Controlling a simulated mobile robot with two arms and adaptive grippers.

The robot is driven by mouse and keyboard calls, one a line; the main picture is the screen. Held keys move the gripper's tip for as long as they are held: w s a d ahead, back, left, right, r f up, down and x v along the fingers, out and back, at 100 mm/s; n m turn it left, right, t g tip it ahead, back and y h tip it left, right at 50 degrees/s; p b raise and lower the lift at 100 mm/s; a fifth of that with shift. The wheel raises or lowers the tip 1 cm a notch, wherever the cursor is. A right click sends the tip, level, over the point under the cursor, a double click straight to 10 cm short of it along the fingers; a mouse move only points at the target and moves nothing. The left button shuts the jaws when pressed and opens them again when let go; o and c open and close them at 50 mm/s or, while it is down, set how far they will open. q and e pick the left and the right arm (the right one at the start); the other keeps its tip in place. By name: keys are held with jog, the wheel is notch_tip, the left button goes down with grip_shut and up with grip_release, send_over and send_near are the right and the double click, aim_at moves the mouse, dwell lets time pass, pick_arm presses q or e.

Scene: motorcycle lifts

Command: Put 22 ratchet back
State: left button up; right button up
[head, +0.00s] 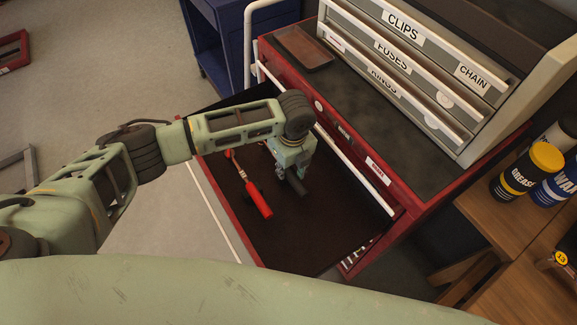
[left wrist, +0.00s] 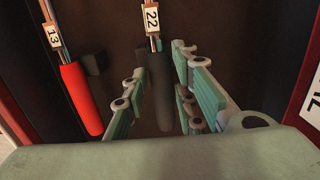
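The 22 ratchet (left wrist: 158,85), with a dark handle and a white tag reading 22, is in the open drawer (head: 235,108). Its dark handle end also shows in the head view (head: 296,186). My left gripper (head: 288,173) is low over the drawer. In the left wrist view its fingers (left wrist: 159,62) stand apart on both sides of the dark handle, with gaps visible. I cannot tell whether the handle touches the drawer floor. The gripper and arm hide the rest of the ratchet in the head view. My right gripper is not in view.
A red-handled tool tagged 13 (left wrist: 80,98) lies left of the 22 ratchet; it also shows in the head view (head: 258,200). A red cabinet (head: 418,210) with a labelled drawer unit (head: 400,60) stands behind. The drawer's front right floor is bare.

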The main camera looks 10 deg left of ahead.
pick_arm(q)
jog(key=o, duration=0.4)
jog(key=shift+c, duration=0.2)
notch_tip(320, 180, up, 12)
jog(key=shift+s+d, duration=0.2)
jog(key=shift+d, duration=0.2)
jog(key=shift+s+f, duration=0.1)
